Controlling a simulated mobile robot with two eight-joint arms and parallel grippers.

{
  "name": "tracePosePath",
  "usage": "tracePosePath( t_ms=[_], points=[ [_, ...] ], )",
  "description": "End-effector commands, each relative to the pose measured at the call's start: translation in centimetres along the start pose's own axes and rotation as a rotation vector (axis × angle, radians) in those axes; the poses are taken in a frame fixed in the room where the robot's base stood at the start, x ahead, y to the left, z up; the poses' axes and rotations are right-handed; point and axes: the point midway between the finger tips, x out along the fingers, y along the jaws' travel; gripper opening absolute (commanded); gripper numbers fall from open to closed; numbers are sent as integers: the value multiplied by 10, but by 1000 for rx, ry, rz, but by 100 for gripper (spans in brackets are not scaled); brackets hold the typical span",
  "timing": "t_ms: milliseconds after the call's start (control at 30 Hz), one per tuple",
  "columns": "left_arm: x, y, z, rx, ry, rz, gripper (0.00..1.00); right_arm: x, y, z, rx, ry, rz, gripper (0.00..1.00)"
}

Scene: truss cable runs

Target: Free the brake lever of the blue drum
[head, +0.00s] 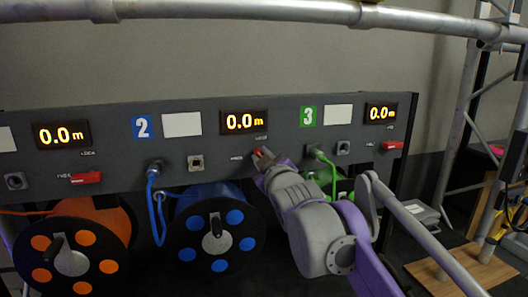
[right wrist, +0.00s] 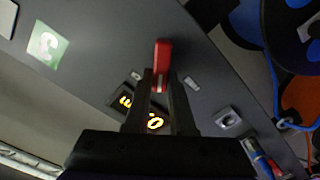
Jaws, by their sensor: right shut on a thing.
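The blue drum (head: 240,219) hangs under the dark panel below the sign 2, with a black front disc and blue spots. Its red brake lever (head: 258,152) sits on the panel below the middle display; the lever also shows in the right wrist view (right wrist: 163,54). My right gripper (head: 263,160) is at the lever, its two fingers closed on it. The fingers show in the right wrist view (right wrist: 160,88) either side of the lever. The lever's exact angle is hard to tell, as the gripper partly covers it. My left gripper is not in view.
The orange drum (head: 94,226) hangs to the left with its own red lever (head: 86,177). Another red lever (head: 392,146) is at the right. A blue cable (head: 152,205) and a green cable (head: 326,169) run from panel sockets. A metal rail (head: 240,10) crosses above.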

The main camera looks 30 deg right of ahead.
Motion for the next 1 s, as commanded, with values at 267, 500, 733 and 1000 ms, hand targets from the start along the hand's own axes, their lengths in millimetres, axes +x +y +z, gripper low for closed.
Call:
tracePosePath(
  t_ms=[267,500,733,1000],
  points=[
    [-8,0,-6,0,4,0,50,0,-4,-1,-263,3,2,0],
    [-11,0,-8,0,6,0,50,0,-9,1,-490,3,2,0],
    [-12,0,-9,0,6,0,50,0,-12,3,-684,3,2,0],
    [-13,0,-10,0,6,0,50,0,-14,6,-842,2,2,0]
  ],
)
